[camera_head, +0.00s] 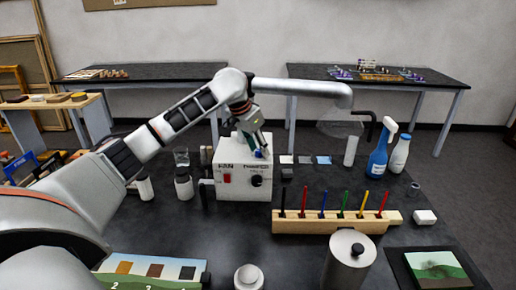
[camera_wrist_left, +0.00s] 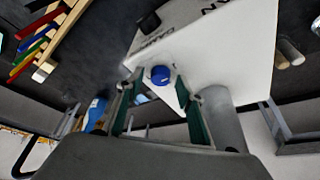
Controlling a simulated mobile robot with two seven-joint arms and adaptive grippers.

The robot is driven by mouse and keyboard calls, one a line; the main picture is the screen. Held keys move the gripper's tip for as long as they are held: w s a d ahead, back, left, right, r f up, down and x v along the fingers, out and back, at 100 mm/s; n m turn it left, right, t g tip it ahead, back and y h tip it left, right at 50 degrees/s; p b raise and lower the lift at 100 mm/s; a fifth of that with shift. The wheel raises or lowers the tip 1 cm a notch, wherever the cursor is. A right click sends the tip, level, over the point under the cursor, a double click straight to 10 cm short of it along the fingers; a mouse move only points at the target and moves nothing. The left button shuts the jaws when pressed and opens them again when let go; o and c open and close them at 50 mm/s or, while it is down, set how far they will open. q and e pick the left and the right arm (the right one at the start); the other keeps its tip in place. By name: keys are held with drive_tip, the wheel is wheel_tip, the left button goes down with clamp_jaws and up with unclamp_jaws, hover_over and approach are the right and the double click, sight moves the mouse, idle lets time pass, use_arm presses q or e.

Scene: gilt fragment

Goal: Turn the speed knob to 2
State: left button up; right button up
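A white fan box (camera_head: 229,190) stands on the dark table, with a red switch (camera_head: 227,178) and a black knob (camera_head: 257,181) on its front. A blue knob (camera_wrist_left: 160,75) sits on the box's top face; in the head view it is mostly hidden by my gripper. The labels are too small to tell which knob is for speed. My left gripper (camera_head: 256,145) is just above the box top, pointing down. In the wrist view its green-padded fingers (camera_wrist_left: 156,82) are open, one on each side of the blue knob, with gaps showing. My right gripper is not in view.
A wooden rack (camera_head: 330,226) with several coloured sticks stands right of the box, with a metal canister (camera_head: 349,259) in front. Jars (camera_head: 184,185) stand to the left. A blue spray bottle (camera_head: 379,155) and a white bottle (camera_head: 399,155) stand at the right.

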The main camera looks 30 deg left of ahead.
use_arm(q)
clamp_jaws()
drive_tip(key=shift+f+m, duration=0.1)
drive_tip(key=shift+m, duration=0.3)
drive_tip(key=m+h, duration=0.1)
drive_tip(key=m, duration=0.1)
drive_tip(key=m+g+h, duration=0.1)
drive_tip(key=m, duration=0.2)
drive_tip(key=shift+w+a+m, duration=0.15)
drive_tip(key=shift+a+m, duration=0.05)
drive_tip(key=shift+m, duration=0.1)
drive_tip(key=m+g, duration=0.1)
drive_tip(key=m, duration=0.1)
drive_tip(key=m+g+h, duration=0.1)
drive_tip(key=m, duration=0.2)
drive_tip(key=shift+w, duration=0.1)
drive_tip(key=shift+a+m, duration=0.1)
drive_tip(key=shift+m, duration=0.3)
